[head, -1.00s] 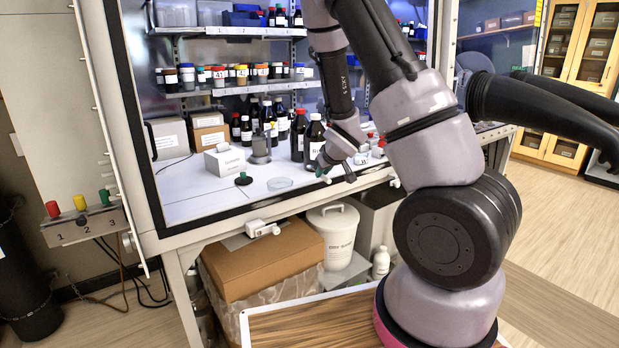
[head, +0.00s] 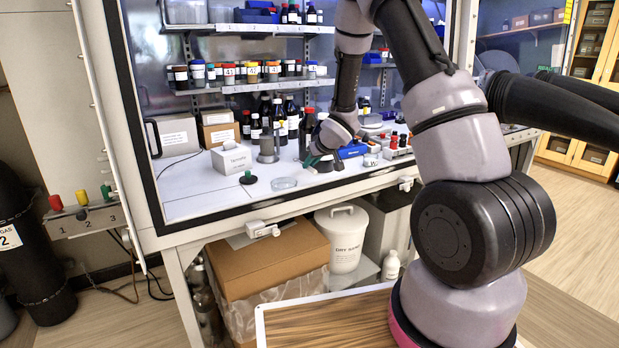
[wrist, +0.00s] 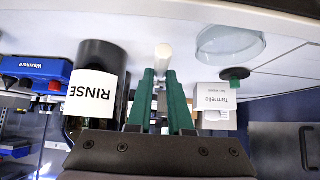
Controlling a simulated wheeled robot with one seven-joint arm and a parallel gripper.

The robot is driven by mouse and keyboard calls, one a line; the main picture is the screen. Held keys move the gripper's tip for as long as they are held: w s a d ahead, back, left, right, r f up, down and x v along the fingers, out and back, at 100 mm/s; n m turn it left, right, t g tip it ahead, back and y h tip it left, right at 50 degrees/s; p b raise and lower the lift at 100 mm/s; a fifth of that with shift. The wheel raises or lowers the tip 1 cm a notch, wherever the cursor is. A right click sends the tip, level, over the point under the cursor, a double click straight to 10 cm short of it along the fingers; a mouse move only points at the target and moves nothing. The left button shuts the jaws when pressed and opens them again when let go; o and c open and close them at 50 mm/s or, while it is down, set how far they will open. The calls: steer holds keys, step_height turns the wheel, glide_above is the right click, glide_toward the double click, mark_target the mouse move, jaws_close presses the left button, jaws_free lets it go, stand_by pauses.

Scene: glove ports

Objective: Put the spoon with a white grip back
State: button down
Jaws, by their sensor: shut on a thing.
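My gripper (wrist: 161,78) has green fingers, shut on a white rod end (wrist: 163,54) that looks like the spoon's white grip. The rest of the spoon is hidden behind the fingers in the wrist view. In the head view my gripper (head: 311,160) is inside the bench enclosure, above the worktop, behind and right of a glass dish (head: 283,183). The spoon cannot be made out there. A grey upright holder (head: 267,149) stands left of my gripper. I cannot tell whether it belongs to the spoon.
A dark bottle labelled RINSE (wrist: 95,92) stands close beside my fingers. A white box (head: 231,160) and a green-knobbed black disc (head: 248,178) stand left. The front left worktop (head: 195,197) is clear.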

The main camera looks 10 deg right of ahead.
step_height(320, 180, down, 5)
steer(key=shift+r, duration=0.15)
steer(key=c, duration=0.8)
jaws_free()
steer(key=shift+c, duration=0.2)
